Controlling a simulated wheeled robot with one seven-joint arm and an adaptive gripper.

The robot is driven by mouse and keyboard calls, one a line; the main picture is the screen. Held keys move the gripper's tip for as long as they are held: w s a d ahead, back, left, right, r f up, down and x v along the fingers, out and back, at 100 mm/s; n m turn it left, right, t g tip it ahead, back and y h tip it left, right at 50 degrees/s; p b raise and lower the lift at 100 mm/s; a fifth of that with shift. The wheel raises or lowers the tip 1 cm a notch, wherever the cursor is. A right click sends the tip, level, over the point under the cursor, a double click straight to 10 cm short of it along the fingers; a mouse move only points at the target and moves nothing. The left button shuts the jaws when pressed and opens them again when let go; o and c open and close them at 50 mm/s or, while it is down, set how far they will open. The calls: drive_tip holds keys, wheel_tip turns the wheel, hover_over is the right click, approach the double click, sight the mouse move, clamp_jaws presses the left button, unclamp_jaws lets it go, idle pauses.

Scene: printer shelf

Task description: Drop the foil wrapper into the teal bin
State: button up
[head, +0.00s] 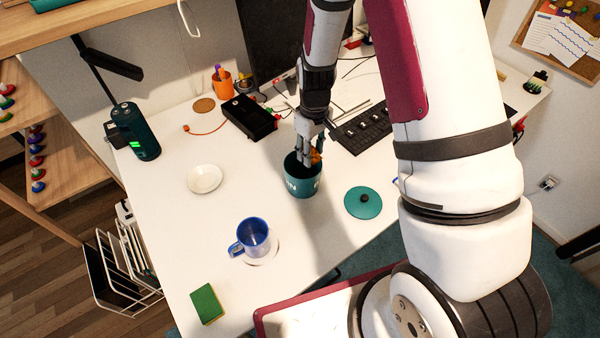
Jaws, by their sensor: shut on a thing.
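The teal bin (303,184) stands upright on the white table, with white lettering on its side and its top open. My gripper (311,156) points down over the bin's mouth. It is shut on the foil wrapper (316,157), a small orange piece at the fingertips. The wrapper is at or just above the rim, toward the bin's right side; I cannot tell whether it touches the bin. The fingers partly hide the wrapper and the bin's inside. The teal lid (362,203) with a dark knob lies flat on the table to the right of the bin.
A black box (249,117) and a dark keyboard (361,128) lie behind the bin. A white dish (204,179), a blue mug (252,236) on a saucer and a green sponge (207,304) are left and in front. The table between the mug and lid is clear.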

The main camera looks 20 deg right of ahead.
drive_tip(key=shift+f+b, duration=0.65)
drive_tip(key=shift+f, duration=1.35)
drive_tip(key=o, duration=0.8)
wheel_tip(320, 180, up, 12)
